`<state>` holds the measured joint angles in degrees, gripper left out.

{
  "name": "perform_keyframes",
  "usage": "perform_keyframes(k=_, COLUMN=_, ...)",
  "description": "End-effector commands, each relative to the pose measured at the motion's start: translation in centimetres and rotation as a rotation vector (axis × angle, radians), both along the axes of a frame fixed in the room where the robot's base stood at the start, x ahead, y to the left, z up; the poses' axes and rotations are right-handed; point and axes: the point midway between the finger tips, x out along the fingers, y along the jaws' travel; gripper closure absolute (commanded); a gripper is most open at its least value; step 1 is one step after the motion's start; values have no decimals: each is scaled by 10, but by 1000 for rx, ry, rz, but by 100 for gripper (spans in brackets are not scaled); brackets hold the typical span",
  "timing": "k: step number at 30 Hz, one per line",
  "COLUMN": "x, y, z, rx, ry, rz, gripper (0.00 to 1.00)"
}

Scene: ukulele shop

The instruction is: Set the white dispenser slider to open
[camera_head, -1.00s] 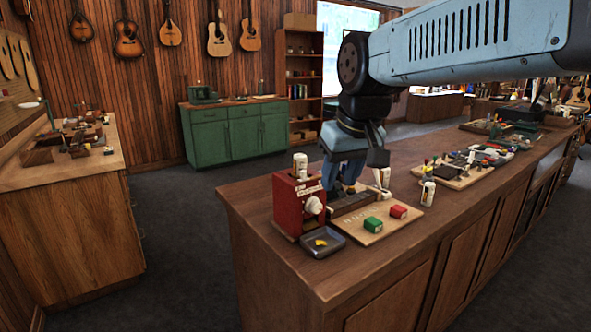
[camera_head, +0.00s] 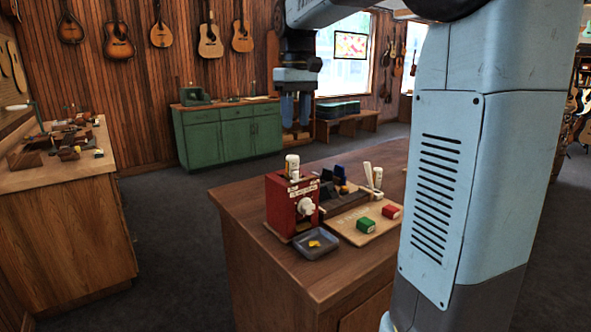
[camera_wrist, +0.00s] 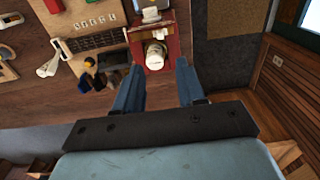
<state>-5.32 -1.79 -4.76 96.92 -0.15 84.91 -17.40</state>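The red dispenser box (camera_head: 280,208) stands near the left end of the wooden counter. It has a white knob (camera_head: 304,207) on its front, a white label and a white bottle (camera_head: 292,167) on top. I cannot tell a separate slider or its setting. From above, the wrist view shows the red dispenser (camera_wrist: 171,42), the bottle (camera_wrist: 155,56) and, beyond it, the white knob (camera_wrist: 152,14). My gripper (camera_head: 296,112) hangs above and behind the dispenser, pointing down. In the wrist view my gripper (camera_wrist: 158,78) is open and empty, with the dispenser beyond its fingertips.
A grey tray (camera_head: 317,244) with a yellow piece lies before the dispenser. A wooden board (camera_head: 351,236) beside it carries a green block (camera_head: 366,224) and a red block (camera_head: 391,211). Dark holders and white-handled tools stand behind. A green cabinet (camera_head: 230,138) is at the back.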

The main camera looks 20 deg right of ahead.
Motion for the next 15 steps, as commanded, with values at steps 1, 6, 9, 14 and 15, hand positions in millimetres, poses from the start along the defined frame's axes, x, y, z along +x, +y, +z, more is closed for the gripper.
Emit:
perform_keyframes(k=1, x=1, y=0, z=-2, rx=-1, ry=2, rz=1, gripper=61)
perform_keyframes(k=6, x=0, y=0, z=-21, rx=0, ry=2, rz=1, gripper=61)
perform_keyframes(k=9, x=0, y=0, z=-38, rx=0, ry=2, rz=1, gripper=61)
perform_keyframes(k=14, x=0, y=0, z=-66, rx=0, ry=2, rz=1, gripper=61)
perform_keyframes(k=15, x=-1, y=0, z=-74, rx=0, ry=3, rz=1, gripper=61)
